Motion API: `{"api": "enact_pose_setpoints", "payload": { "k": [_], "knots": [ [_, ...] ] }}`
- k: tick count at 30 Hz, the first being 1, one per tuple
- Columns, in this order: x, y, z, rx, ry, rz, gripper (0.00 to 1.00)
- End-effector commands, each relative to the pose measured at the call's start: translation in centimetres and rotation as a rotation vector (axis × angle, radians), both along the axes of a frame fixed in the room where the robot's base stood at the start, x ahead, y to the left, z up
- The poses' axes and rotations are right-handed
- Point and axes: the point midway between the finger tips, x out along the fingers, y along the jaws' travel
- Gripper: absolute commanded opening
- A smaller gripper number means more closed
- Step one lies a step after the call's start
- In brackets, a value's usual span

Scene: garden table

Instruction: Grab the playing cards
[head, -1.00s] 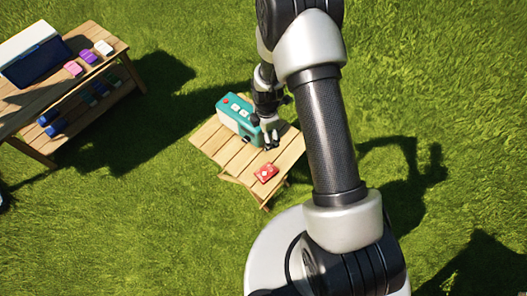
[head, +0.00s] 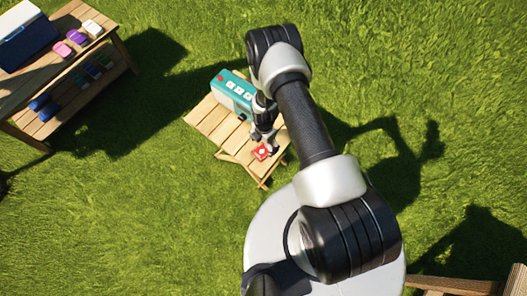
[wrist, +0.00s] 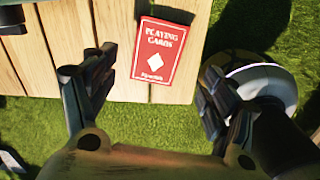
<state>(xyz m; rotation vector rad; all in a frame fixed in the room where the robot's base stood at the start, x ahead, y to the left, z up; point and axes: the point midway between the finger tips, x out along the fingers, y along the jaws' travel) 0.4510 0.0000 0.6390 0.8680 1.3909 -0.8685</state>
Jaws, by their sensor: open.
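The playing cards are a red box (wrist: 160,52) with white lettering and a white diamond, lying flat near the edge of a small slatted wooden table (wrist: 70,50). In the head view the red box (head: 262,152) shows just below my gripper (head: 264,137), on the small table (head: 212,120). In the wrist view my gripper (wrist: 155,85) is open. Its fingers are apart on either side of the box's lower part, with nothing between them held. I cannot tell the exact height of the fingers above the box.
A teal and white box (head: 232,92) stands at the back of the small table. A larger wooden table (head: 75,105) at upper left carries a blue and white cooler (head: 27,40) and several small coloured items. Grass surrounds both tables.

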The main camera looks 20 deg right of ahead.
Motion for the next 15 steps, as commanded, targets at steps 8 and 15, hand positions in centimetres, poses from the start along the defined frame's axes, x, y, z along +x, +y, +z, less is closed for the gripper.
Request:
{"api": "enact_pose_setpoints", "payload": {
  "k": [8,15],
  "knots": [
    [0.2,0.0,-2.6,0.0,0.001,0.0,0.78],
    [0.4,0.0,-5.6,0.0,0.001,0.0,0.78]
  ]
}}
